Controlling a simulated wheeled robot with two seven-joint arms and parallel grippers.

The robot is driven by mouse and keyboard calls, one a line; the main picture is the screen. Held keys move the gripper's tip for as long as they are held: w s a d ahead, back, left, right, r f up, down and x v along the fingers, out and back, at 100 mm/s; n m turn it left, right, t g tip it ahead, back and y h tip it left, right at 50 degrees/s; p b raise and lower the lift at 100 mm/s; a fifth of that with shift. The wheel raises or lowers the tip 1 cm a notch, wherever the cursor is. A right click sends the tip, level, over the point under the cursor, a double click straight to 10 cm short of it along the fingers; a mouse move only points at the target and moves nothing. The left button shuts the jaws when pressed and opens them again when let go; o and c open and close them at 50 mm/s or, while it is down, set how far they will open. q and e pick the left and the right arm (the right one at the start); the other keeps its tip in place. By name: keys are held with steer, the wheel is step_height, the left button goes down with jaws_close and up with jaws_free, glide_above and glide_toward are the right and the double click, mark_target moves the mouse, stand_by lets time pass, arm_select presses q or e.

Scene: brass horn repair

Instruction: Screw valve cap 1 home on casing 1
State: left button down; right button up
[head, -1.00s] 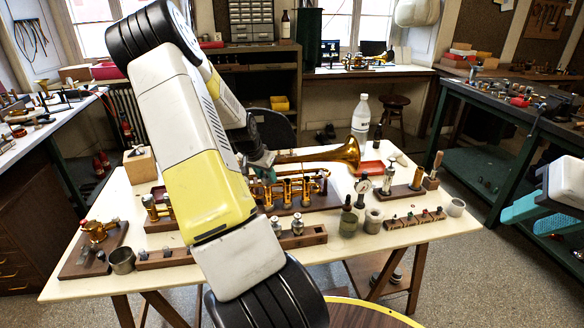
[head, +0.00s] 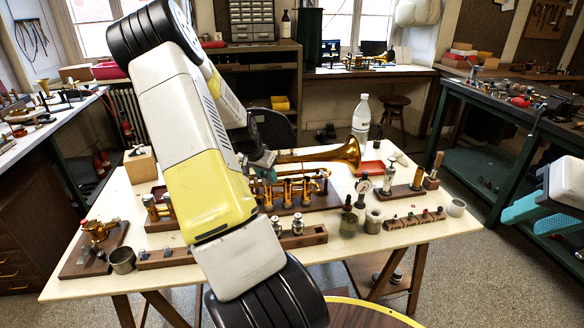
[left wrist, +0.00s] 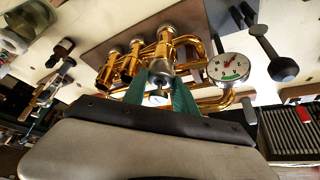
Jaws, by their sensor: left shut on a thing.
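The brass horn (head: 345,153) lies across the middle of the bench, its bell to the right. Its upright valve casings (head: 288,193) show beside my arm and again in the left wrist view (left wrist: 134,60). My left gripper (head: 264,160) is over the valve end of the horn, partly hidden by my arm. In the left wrist view its green fingers (left wrist: 160,98) are shut on a small silver valve cap (left wrist: 158,96), close to the casings. I cannot tell whether the cap touches casing 1. My right gripper (head: 522,214) is at the right edge, off the bench, with its teal fingers apart.
A dial gauge (head: 363,186) stands right of the casings and also shows in the left wrist view (left wrist: 230,67). A wooden block (head: 312,236) with silver parts lies in front. A white bottle (head: 361,117) stands behind.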

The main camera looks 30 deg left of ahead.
arm_select(q)
steer(key=shift+w+d, duration=0.1)
steer(key=shift+d, duration=0.05)
steer(key=c, duration=0.9)
jaws_free()
steer(key=shift+f, duration=0.1)
